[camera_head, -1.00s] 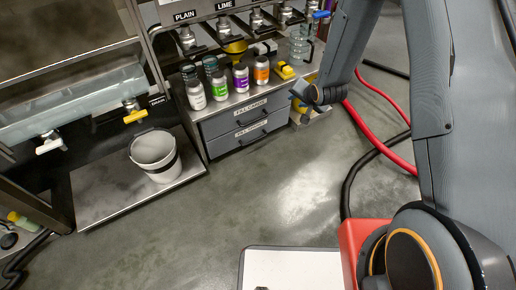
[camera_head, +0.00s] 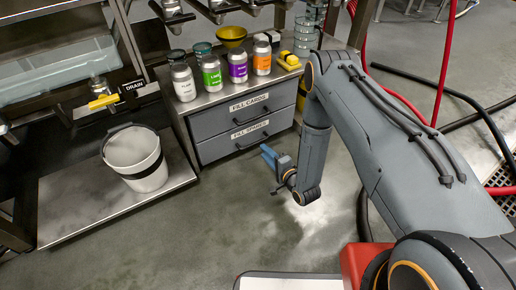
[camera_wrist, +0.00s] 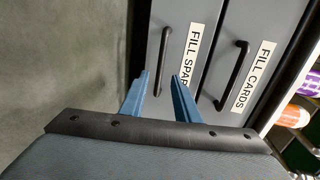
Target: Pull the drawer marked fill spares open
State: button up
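The grey fill spares drawer (camera_head: 214,150) is the lower of two drawers in a unit under a steel counter, and it looks shut. Its black bar handle (camera_head: 252,140) also shows in the wrist view (camera_wrist: 160,62), beside the label "FILL SPAR", whose end is hidden by a finger. My gripper (camera_head: 268,156) is in front of this drawer, apart from it. In the wrist view my gripper (camera_wrist: 162,82) has its two blue fingers spread, with nothing between them, and the handle lies just beyond the fingertips.
The fill cards drawer (camera_head: 214,121) with its own handle (camera_wrist: 232,74) is directly above. Several labelled jars (camera_head: 211,73) stand on the counter. A white bucket (camera_head: 135,160) sits on a low platform (camera_head: 75,212) at left. Open floor lies in front of the drawers.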

jog(key=b+x, duration=0.3)
jog(key=x, duration=0.4)
jog(key=shift+c, duration=0.2)
grip_shut()
